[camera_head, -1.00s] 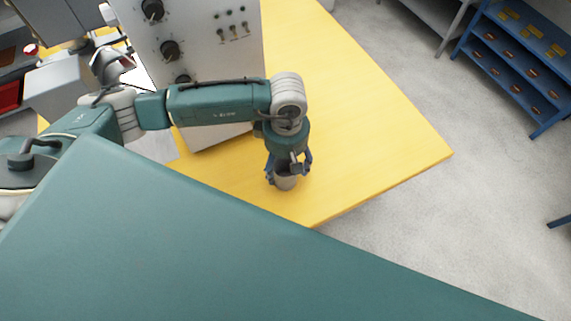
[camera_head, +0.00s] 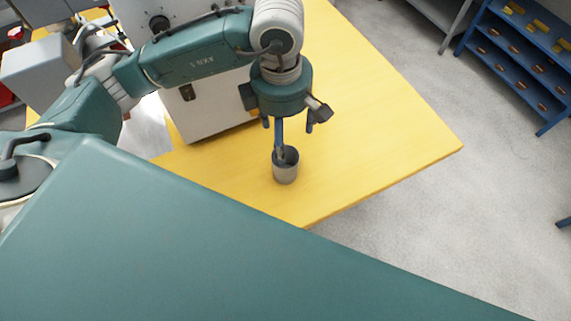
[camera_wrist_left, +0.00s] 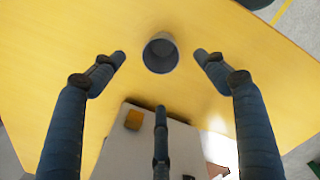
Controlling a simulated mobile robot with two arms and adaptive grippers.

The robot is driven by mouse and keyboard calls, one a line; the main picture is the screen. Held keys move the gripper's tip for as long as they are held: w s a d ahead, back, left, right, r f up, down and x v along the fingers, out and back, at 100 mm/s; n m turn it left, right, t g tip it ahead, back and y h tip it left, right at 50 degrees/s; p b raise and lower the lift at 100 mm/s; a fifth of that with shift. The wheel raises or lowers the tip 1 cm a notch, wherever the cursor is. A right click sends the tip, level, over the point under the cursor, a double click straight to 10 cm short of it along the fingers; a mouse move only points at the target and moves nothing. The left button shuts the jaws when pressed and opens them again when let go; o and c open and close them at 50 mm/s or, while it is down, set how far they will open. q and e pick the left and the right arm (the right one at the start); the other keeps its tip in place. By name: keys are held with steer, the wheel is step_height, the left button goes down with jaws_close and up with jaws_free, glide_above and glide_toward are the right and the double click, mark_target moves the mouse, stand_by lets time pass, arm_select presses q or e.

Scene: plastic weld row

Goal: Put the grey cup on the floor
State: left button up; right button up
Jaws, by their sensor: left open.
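The grey cup (camera_head: 286,171) stands upright on the yellow table (camera_head: 385,115), near its front edge. My left gripper (camera_head: 288,140) is above the cup, open and empty. In the left wrist view the cup (camera_wrist_left: 160,54) shows below and beyond the spread fingers of the left gripper (camera_wrist_left: 160,62), apart from them, with its open mouth showing. The grey floor (camera_head: 400,235) shows to the right of the table. My right gripper is not in view.
A white control box (camera_head: 210,118) with knobs stands on the table left of the cup. A blue shelf rack (camera_head: 520,60) with small parts stands on the floor at the upper right. The floor between table and rack is clear.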

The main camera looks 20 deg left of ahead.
arm_select(q)
steer(key=f+n+b, duration=0.1)
steer(key=n+b, duration=0.1)
steer(key=n, duration=0.3)
steer(key=n+t+b, duration=0.1)
steer(key=n, duration=0.5)
glide_above(286, 174)
steer(key=w+a, duration=0.2)
step_height(286, 174, down, 6)
steer(key=r, duration=0.1)
steer(key=shift+w+d+f+p, duration=0.1)
steer(key=shift+w+f+p, duration=0.1)
steer(key=shift+f, duration=0.8)
steer(key=shift+w+d+f+p, duration=0.1)
steer(key=shift+f+p, duration=0.1)
steer(key=shift+f, duration=0.8)
steer(key=shift+w+d+f+p, duration=0.1)
steer(key=shift+f+p, duration=0.1)
steer(key=shift+f, duration=0.8)
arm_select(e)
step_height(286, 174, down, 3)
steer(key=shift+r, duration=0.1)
arm_select(q)
steer(key=shift+c, duration=0.5)
steer(key=c, duration=1.2)
steer(key=shift+r, duration=0.1)
